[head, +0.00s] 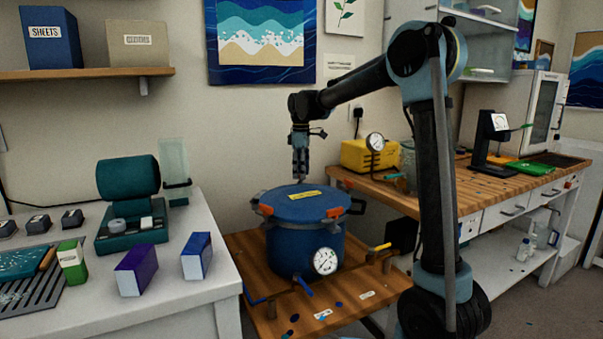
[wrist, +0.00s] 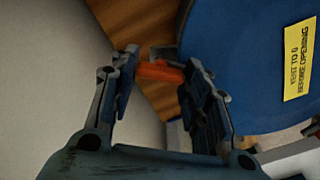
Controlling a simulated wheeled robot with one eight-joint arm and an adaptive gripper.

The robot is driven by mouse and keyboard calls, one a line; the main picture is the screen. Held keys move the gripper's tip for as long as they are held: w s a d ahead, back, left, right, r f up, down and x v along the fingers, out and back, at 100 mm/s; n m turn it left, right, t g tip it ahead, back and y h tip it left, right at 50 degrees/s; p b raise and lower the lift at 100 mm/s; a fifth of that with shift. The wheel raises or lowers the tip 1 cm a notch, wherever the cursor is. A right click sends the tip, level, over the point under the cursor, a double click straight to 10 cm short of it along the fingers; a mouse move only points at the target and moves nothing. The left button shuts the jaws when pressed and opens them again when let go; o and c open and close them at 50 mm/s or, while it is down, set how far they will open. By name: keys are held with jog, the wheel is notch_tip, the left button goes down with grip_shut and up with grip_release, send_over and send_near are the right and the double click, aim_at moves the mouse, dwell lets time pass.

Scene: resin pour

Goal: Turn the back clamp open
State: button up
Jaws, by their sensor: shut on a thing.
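The blue pressure pot (head: 290,250) stands on a low wooden bench with its blue lid (head: 300,207) on. A yellow label (wrist: 299,58) on the lid reads "VENT TO 0 BEFORE OPENING". My gripper (head: 300,176) points down at the back edge of the lid. In the wrist view, its fingers are shut on the orange handle of the back clamp (wrist: 160,71), beside the lid rim. The back clamp is mostly hidden behind the lid and gripper in the head view. Other orange-tipped clamps show at the front left (head: 266,209) and front right (head: 335,212).
The pot has a white gauge (head: 325,261). Pipes with a yellow valve handle (head: 382,247) and blue handles run along the bench. A white table (head: 185,299) with boxes is at left. A yellow pump (head: 368,155) stands on the bench at right. The wall is close behind the pot.

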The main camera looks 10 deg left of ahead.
jog(key=m, duration=0.7)
jog(key=shift+w, duration=0.1)
jog(key=m, duration=0.4)
jog(key=shift+m, duration=1.8)
jog(key=o, duration=1.1)
jog(key=shift+c, duration=0.2)
jog(key=shift+r, duration=0.1)
notch_tip(320, 180, up, 12)
jog(key=shift+f, duration=0.2)
